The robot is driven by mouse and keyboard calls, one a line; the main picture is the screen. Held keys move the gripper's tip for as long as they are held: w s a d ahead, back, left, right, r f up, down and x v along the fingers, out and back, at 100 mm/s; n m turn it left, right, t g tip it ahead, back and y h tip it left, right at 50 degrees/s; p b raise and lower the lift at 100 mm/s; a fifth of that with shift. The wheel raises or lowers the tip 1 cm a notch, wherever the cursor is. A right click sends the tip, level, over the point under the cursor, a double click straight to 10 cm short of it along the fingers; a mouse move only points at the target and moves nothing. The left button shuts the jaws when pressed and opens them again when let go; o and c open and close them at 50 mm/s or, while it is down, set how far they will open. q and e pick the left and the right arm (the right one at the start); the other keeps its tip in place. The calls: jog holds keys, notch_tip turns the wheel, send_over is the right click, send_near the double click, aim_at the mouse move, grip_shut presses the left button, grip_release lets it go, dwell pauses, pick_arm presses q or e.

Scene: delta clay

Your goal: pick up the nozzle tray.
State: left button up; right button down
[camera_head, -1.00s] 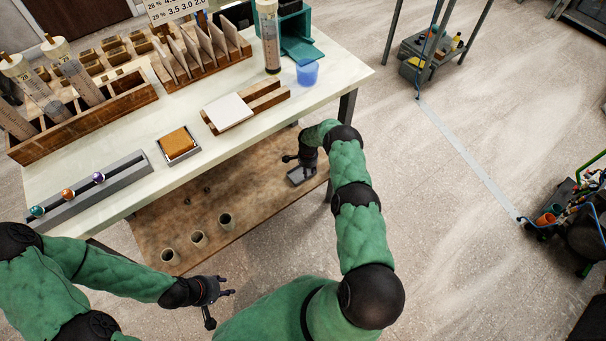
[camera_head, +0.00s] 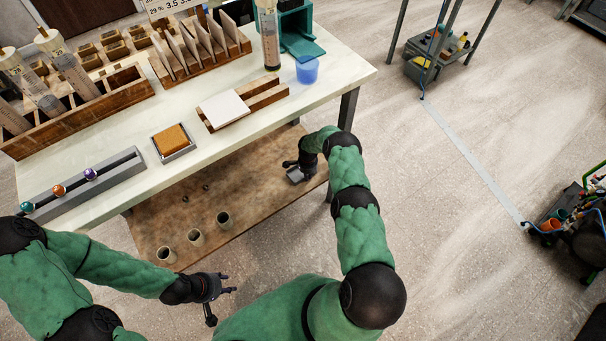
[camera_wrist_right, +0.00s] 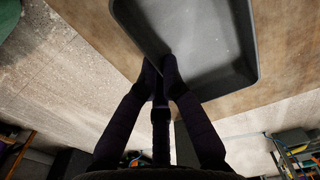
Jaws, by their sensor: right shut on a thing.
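The nozzle tray is a shallow grey tray with a dark raised rim. In the right wrist view the tray (camera_wrist_right: 205,40) fills the upper middle, and its inside looks empty. My right gripper (camera_wrist_right: 160,72) is shut on the tray's near rim, one finger on each side of the wall. In the head view the tray (camera_head: 295,175) shows small and partly hidden under my right gripper (camera_head: 298,166), near the right end of the low brown shelf (camera_head: 265,190). I cannot tell whether it touches the shelf. My left gripper (camera_head: 222,302) is open and empty, in front of the shelf.
Three cups, one of them a dark-mouthed cup (camera_head: 223,219), stand on the shelf. The white tabletop (camera_head: 215,165) overhangs the shelf, with a table leg (camera_head: 347,110) near my right forearm. Open floor lies to the right.

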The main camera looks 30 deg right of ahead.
jog(key=shift+r, duration=0.15)
jog(key=shift+r+p, duration=0.4)
jog(key=shift+r, duration=0.25)
jog(key=s+a+r+p, duration=0.2)
jog(key=s+r+p, duration=0.2)
jog(key=s+r, duration=0.1)
jog(key=s+a+r+p, duration=0.2)
jog(key=s+r+p, duration=0.3)
jog(key=s, duration=0.3)
jog(key=shift+a+r, duration=0.35)
jog(key=shift+r, duration=0.35)
jog(key=shift+s, duration=0.1)
